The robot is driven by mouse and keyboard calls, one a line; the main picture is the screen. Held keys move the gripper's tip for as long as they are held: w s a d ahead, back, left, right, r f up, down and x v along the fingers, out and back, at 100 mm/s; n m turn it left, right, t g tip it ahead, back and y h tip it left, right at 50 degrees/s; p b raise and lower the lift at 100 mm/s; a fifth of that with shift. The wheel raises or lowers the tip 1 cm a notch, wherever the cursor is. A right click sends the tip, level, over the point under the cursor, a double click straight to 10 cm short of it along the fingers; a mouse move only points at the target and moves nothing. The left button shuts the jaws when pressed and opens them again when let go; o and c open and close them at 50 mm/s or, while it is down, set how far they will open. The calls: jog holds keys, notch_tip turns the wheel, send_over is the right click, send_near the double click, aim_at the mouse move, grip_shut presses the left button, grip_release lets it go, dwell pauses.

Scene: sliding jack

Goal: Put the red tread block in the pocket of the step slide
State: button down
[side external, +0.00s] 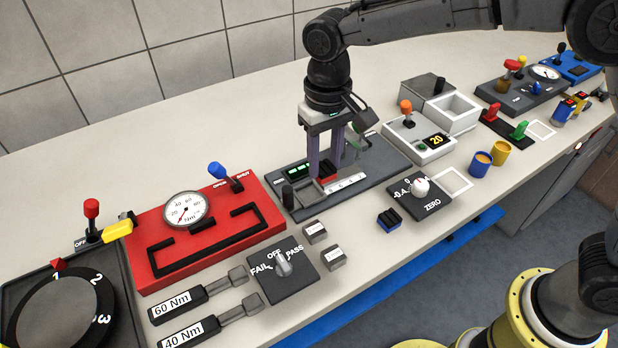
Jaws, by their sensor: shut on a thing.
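My gripper (326,167) points down over the dark grey panel in the middle of the bench, its two purple fingers closed on the red tread block (327,174). The block has a dark, ridged top and sits low between the fingertips. Just under and to the right of it is a pale strip with small marks (348,182), which looks like part of the step slide. The fingers and block hide the pocket, and I cannot tell whether the block touches the slide or is just above it.
The grey panel (388,152) has a green display (299,171) and a black knob (288,196) close left of my gripper. A blue tread block (389,220) lies in front. A red gauge panel (167,245) stands left, an orange-lever box (420,140) right.

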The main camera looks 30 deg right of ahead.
jog(key=w+f, duration=0.1)
jog(key=w+a+f, duration=0.1)
jog(key=f, duration=0.1)
jog(key=shift+w+a+f, duration=0.2)
jog(key=shift+w+f, duration=0.05)
jog(key=shift+w, duration=0.05)
jog(key=shift+w+f, duration=0.1)
jog(key=shift+f, duration=1.55)
jog(key=shift+f, duration=0.1)
jog(key=c, duration=0.7)
grip_release()
jog(key=shift+c, duration=0.2)
notch_tip(320, 180, up, 12)
